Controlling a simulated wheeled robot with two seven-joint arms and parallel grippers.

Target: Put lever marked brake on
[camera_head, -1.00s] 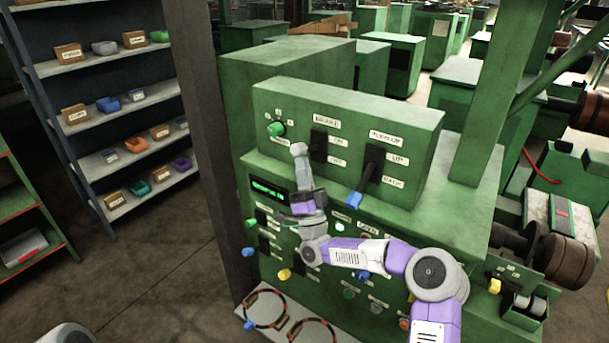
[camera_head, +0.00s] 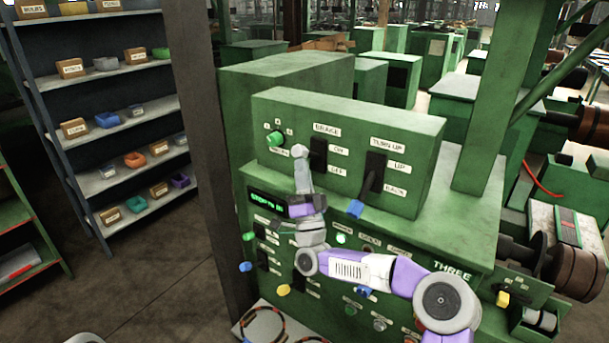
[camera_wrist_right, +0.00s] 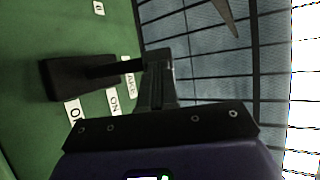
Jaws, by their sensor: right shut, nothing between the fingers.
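The BRAKE control (camera_head: 318,153) is a black upright plate on the green panel, with ON beside its upper part and OFF beside its lower part. The plate also shows in the right wrist view (camera_wrist_right: 72,78), where a dark bar runs from it to the fingertips. My right gripper (camera_head: 300,152) is shut and points up just left of the plate, in front of the panel. In the right wrist view its fingers (camera_wrist_right: 158,75) meet the bar's end in the picture; I cannot tell whether they touch. My left gripper is not in view.
The TURN UP lever (camera_head: 371,178), with a blue knob, is right of the brake control. A green round knob (camera_head: 275,139) is at its left. Smaller switches and a lit display (camera_head: 281,200) are below. Shelves (camera_head: 100,79) stand at the left.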

